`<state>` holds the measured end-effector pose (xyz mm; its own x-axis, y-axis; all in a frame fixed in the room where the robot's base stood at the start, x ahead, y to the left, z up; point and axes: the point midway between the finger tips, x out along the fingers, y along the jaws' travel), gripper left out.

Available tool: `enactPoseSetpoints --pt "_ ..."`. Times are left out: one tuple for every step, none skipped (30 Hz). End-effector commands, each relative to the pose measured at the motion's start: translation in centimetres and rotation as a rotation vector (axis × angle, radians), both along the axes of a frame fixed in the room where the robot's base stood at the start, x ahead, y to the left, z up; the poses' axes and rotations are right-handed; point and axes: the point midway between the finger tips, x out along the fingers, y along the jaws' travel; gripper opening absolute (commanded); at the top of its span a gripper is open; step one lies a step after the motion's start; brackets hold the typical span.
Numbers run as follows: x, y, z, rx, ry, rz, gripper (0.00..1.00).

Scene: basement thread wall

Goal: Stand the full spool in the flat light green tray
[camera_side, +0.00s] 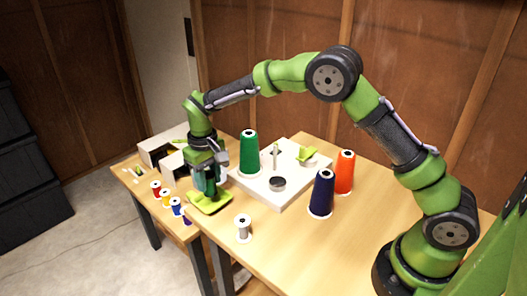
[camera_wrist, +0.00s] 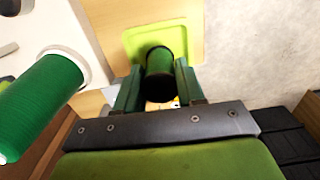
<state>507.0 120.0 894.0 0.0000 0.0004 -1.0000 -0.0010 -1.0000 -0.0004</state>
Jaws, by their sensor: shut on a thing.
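My gripper (camera_side: 208,182) points down over the flat light green tray (camera_side: 211,207) at the table's front left. In the wrist view my gripper (camera_wrist: 158,80) is shut on a dark green spool (camera_wrist: 160,62) with a dark near end. The tray (camera_wrist: 97,62) shows behind the spool in that view, and the spool's far end lies over the tray's floor. In the side view the fingers mostly hide the spool. It looks about upright. I cannot tell whether its base touches the tray.
A large green thread cone (camera_side: 249,153) stands on a white platform (camera_side: 259,189) right of my gripper. A grey spool (camera_side: 243,229), a navy cone (camera_side: 321,194) and an orange cone (camera_side: 345,172) stand on the table. Several small coloured spools line the left edge by a white box (camera_side: 160,150).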

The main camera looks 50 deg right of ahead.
Motion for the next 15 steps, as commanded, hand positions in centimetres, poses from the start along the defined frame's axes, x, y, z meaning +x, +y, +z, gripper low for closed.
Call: enactPoseSetpoints --pt "0.0 0.0 0.0 0.0 0.0 0.0 0.21" --pt "0.0 0.0 0.0 0.0 0.0 0.0 0.21" --pt "0.0 0.0 0.0 0.0 0.0 0.0 0.21" --pt "0.0 0.0 0.0 0.0 0.0 0.0 0.21" --pt "0.0 0.0 -0.1 0.0 0.0 0.0 0.21" --pt "0.0 0.0 -0.2 0.0 0.001 0.0 0.21" --pt "0.0 0.0 -0.2 0.0 0.001 0.0 0.21" --pt "0.0 0.0 -0.3 0.0 0.001 0.0 0.21" --pt "0.0 0.0 -0.5 0.0 0.001 0.0 0.21" --pt "0.0 0.0 -0.6 0.0 0.002 0.0 0.21" --pt "0.0 0.0 -0.7 0.0 0.002 0.0 0.21" --pt "0.0 0.0 -0.9 0.0 0.003 0.0 0.21" --pt "0.0 0.0 -1.0 0.0 0.002 0.0 0.21" --pt "0.0 0.0 -1.1 0.0 0.002 0.001 0.21" --pt "0.0 0.0 -1.3 0.0 0.002 0.001 0.21"
